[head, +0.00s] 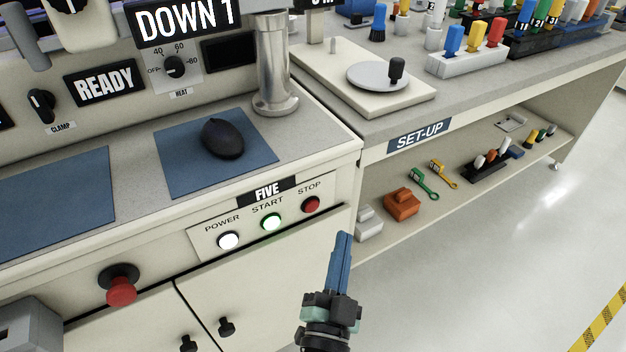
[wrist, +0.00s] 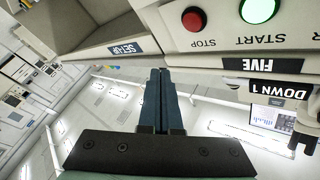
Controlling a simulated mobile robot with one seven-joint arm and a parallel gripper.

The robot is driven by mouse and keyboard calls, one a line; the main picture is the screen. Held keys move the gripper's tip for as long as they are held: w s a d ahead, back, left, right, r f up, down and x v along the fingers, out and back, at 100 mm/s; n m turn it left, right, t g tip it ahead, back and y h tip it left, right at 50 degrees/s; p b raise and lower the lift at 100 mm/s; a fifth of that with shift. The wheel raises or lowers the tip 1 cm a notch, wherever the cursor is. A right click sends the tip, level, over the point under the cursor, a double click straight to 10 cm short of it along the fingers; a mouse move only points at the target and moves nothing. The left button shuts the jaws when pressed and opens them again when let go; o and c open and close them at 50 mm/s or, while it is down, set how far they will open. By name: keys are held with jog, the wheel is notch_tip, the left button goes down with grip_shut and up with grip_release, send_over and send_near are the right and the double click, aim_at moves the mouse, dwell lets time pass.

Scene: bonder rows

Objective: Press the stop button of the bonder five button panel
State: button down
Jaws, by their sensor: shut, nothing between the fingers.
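The five button panel (head: 204,241) is on the cream bonder front under the FIVE label (head: 267,191). It has a white POWER button (head: 228,240), a lit green START button (head: 271,222) and a red STOP button (head: 311,204) at its right end. In the wrist view the picture is upside down; the red STOP button (wrist: 194,19) is at the top, beside the green START button (wrist: 258,9). My gripper (head: 343,238) is shut and empty, with blue fingers pointing up, below and right of the STOP button. Its fingers (wrist: 160,75) appear apart from the button.
A large red mushroom button (head: 121,290) sticks out at lower left. Cabinet doors with black knobs (head: 226,327) are below the panel. The SET-UP bench (head: 370,125) with a lower shelf is at right. Open floor (head: 500,270) lies right of my gripper.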

jog(key=shift+s+d+f+m+g+h+p, duration=0.2)
jog(key=shift+s+f+m+g+p, duration=0.1)
jog(key=shift+s+f+p, duration=0.25)
jog(key=shift+s+d+f+m+g+h+p, duration=0.25)
jog(key=shift+s+p, duration=0.2)
jog(key=shift+s, duration=0.25)
jog(key=shift+w+a+r, duration=0.1)
jog(key=shift+w, duration=0.05)
jog(key=p, duration=0.2)
send_near(319, 205)
jog(key=w+d, duration=0.3)
jog(key=shift+w+a+r, duration=0.1)
jog(key=shift+w+r, duration=0.1)
jog(key=shift+w, duration=0.2)
jog(key=shift+w+a+r, duration=0.1)
jog(key=shift+w+r, duration=0.1)
jog(key=shift+w, duration=0.25)
jog(key=shift+w, duration=0.1)
dwell(0.5)
jog(key=shift+w+a+p, duration=0.2)
jog(key=shift+w+p, duration=0.05)
jog(key=shift+p, duration=0.1)
jog(key=shift+w+a, duration=0.25)
jog(key=shift+w, duration=0.15)
dwell(0.6)
jog(key=shift+s, duration=0.1)
jog(key=shift+s+d, duration=0.45)
jog(key=shift+s, duration=0.2)
